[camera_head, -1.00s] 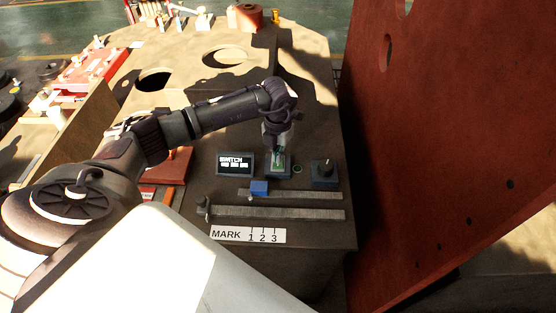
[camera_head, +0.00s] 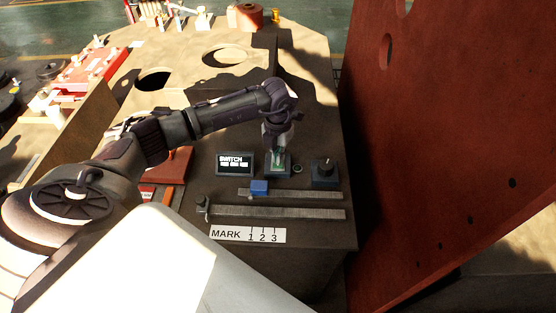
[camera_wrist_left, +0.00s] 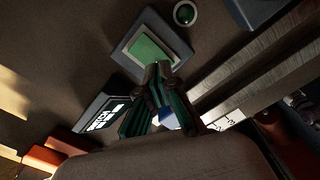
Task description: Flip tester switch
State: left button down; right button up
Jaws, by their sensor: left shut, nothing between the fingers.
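The tester switch (camera_head: 278,168) is a small dark box with a green top on the table. In the left wrist view its green face (camera_wrist_left: 150,47) shows in a grey frame. My left gripper (camera_head: 277,152) points down at the switch from above, shut and empty. In the left wrist view its fingertips (camera_wrist_left: 158,75) overlap the near edge of the green face. I cannot tell whether they touch it. My right gripper is not in view.
A dark knob box (camera_head: 324,173) stands right of the switch, with a small round green button (camera_head: 297,168) between them. A blue slider (camera_head: 259,187) on a rail and a "MARK 1 2 3" label (camera_head: 248,234) lie in front. A tall red plate (camera_head: 440,140) rises at right.

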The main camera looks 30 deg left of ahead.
pick_arm(q)
jog(key=shift+f+b, duration=0.65)
jog(key=shift+f, duration=0.3)
jog(key=shift+r, duration=0.15)
jog(key=shift+r+p, duration=2.5)
jog(key=shift+r, duration=0.95)
